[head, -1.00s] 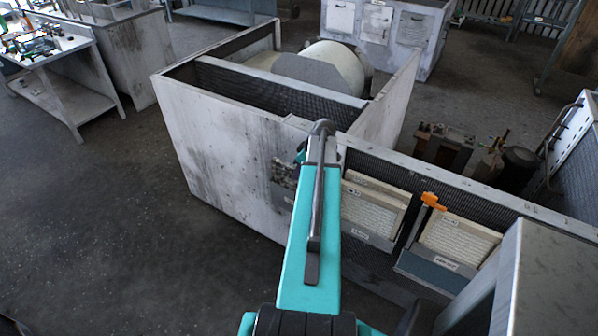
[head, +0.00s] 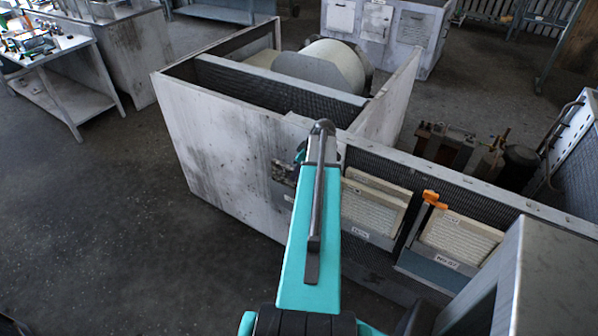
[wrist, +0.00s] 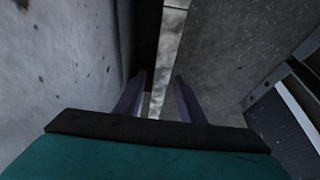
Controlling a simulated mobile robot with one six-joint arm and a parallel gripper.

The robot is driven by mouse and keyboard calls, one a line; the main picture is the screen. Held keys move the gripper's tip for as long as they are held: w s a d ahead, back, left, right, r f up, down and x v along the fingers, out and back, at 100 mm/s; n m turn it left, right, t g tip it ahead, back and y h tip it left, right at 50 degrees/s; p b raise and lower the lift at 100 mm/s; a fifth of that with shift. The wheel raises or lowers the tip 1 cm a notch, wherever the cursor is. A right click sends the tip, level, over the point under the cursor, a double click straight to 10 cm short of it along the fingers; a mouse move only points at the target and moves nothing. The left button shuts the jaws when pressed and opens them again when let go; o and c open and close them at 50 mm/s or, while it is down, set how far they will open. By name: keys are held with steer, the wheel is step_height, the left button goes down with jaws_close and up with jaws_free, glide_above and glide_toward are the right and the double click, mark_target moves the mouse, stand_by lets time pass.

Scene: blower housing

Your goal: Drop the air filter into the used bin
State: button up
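Cream pleated air filters stand in slots along the dark-backed housing section to the right of my arm. One pair (head: 372,208) is in the nearer left slot, and another filter (head: 460,236) is in a slot to its right, with an orange piece (head: 434,199) at its upper left corner. Labels are too small to read surely, so I cannot tell which holder is the used bin. My gripper (wrist: 159,75) points down in the wrist view, its two fingers apart. A pale narrow strip shows between and beyond them; no filter is seen in its grasp. In the head view my arm mostly hides the gripper.
The open-topped housing (head: 225,150) with a drum fan (head: 335,65) stands ahead. A grey metal box (head: 550,275) is close at right. A workbench (head: 60,60) is at far left. Floor at left is clear.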

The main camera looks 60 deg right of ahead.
steer(key=shift+r, duration=0.15)
steer(key=shift+r+p, duration=0.45)
steer(key=shift+p, duration=0.1)
steer(key=b+v, duration=0.3)
steer(key=v, duration=0.9)
stand_by(0.5)
